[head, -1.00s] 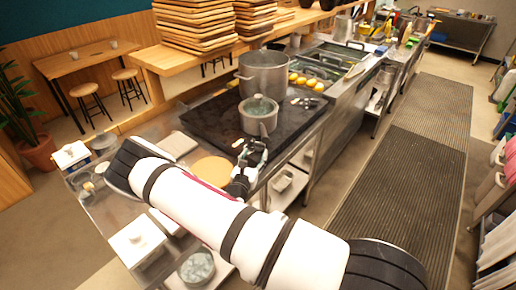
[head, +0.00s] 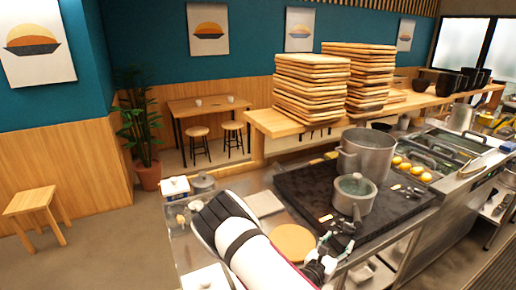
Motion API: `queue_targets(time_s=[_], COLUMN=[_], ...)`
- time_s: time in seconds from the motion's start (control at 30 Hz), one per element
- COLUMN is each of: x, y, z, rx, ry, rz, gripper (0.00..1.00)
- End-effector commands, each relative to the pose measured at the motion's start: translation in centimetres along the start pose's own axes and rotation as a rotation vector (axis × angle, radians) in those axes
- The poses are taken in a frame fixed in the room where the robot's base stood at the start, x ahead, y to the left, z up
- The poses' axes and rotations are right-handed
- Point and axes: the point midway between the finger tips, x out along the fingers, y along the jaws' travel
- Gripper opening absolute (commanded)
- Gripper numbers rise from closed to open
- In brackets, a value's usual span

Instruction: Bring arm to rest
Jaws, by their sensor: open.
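My gripper (head: 328,244) is in the head view at the front edge of the counter, just in front of the dark cooking slab (head: 390,222). Its fingers are open and I see nothing between them. A small lidded pot (head: 353,197) stands on the slab just behind my gripper; in this view they look close, and I cannot tell the exact gap. My white and black arm reaches in from the bottom edge, across the steel counter (head: 182,240).
A large pot (head: 372,152) stands behind the small one, with several yellow round items (head: 412,170) to its right. A round wooden board (head: 294,243) lies left of my gripper. Stacked wooden trays (head: 306,92) stand on the shelf behind. Open floor (head: 110,250) lies to the left.

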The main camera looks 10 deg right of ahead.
Motion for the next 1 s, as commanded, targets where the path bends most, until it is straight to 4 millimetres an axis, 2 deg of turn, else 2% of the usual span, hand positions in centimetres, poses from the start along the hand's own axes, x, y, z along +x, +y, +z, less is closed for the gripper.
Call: queue_targets(time_s=[0.23,0.47,0.73,1.0], x=[0.3,-1.1,-4.5,-9.2], y=[-2.3,-5.7,-9.3,-11.4], z=[6.9,12.7,18.0,22.1], rx=[0.231,0.481,0.777,1.080], ry=[-0.001,0.035,0.122,0.254], rz=[-0.260,-0.539,-0.828,-1.066], gripper=[0.55,0.55,0.55,0.55])
